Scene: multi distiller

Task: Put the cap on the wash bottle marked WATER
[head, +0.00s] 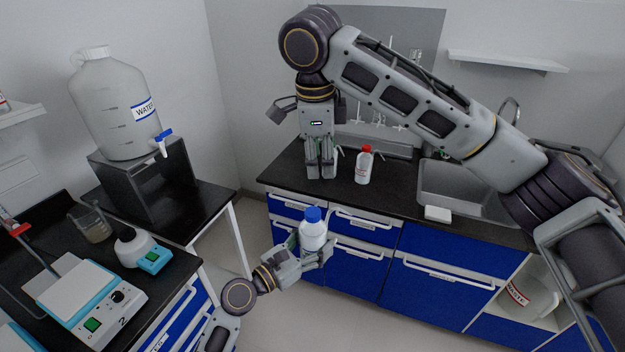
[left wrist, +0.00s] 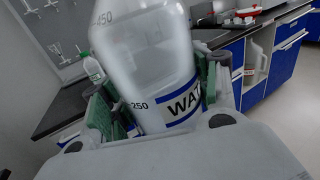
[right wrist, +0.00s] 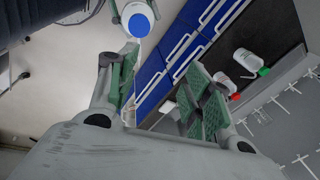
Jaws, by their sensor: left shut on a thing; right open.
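The wash bottle (head: 313,237) is held upright over the floor in front of the blue cabinets. The left wrist view shows it with a blue-edged label (left wrist: 185,102) whose visible letters read WAT. My left gripper (head: 305,258) is shut on its body. The blue cap (head: 313,214) sits on top of the bottle; how tightly it is seated cannot be told. The cap also shows from above in the right wrist view (right wrist: 138,24). My right gripper (head: 320,172) is open and empty, pointing down over the counter, behind and above the bottle.
A red-capped bottle (head: 363,167) stands on the black counter, right of my right gripper. A sink (head: 465,185) lies further right. At left are a large WATER tank (head: 115,110), a hotplate (head: 92,300) and a beaker (head: 90,225). The floor between the benches is clear.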

